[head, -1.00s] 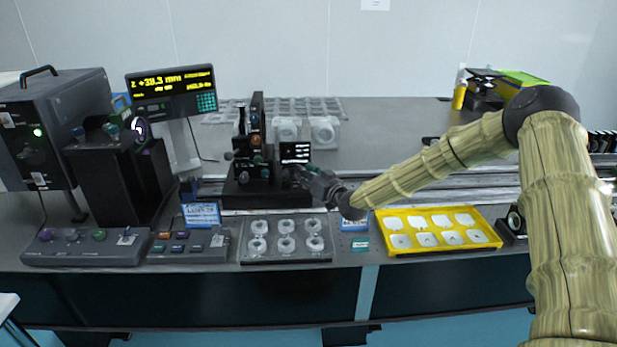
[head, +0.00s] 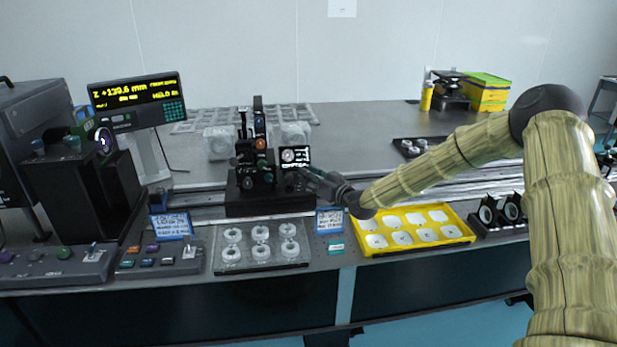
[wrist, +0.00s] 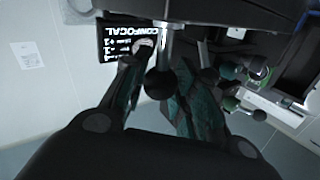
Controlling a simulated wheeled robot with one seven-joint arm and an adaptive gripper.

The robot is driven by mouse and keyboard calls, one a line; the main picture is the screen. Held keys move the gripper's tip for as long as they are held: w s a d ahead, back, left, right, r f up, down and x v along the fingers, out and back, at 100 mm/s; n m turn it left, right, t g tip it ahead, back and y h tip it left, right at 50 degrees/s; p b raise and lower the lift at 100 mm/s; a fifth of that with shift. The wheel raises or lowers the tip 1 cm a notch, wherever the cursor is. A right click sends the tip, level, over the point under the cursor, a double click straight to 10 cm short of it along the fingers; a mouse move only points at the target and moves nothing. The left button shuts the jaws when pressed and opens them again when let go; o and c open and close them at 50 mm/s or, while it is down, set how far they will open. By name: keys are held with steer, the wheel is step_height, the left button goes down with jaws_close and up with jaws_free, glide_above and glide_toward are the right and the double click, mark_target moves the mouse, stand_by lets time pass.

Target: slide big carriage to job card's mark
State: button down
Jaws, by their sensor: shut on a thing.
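The big carriage (head: 268,197) is a black block on the rail, carrying a dark upright with knobs and a small screen (head: 295,157). That screen reads CONFOCAL in the wrist view (wrist: 128,40). My gripper (head: 312,178) is at the carriage's right side. In the wrist view its fingers (wrist: 160,98) are shut on a black ball knob (wrist: 160,84) on a metal stem. The yellow readout (head: 137,100) seems to show Z +139.6 mm. Blue written cards stand at the left (head: 171,226) and front middle (head: 330,220); their writing is too small to read.
The rail (head: 450,187) runs right behind a yellow tray (head: 415,228) of white pieces. A clear tray of rings (head: 261,244) lies in front of the carriage. Black mounts (head: 499,212) stand at the right. A black instrument (head: 80,190) is at the left.

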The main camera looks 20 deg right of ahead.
steer(key=c, duration=1.1)
jaws_free()
steer(key=shift+r, duration=0.1)
step_height(320, 180, up, 10)
steer(key=shift+f, duration=0.1)
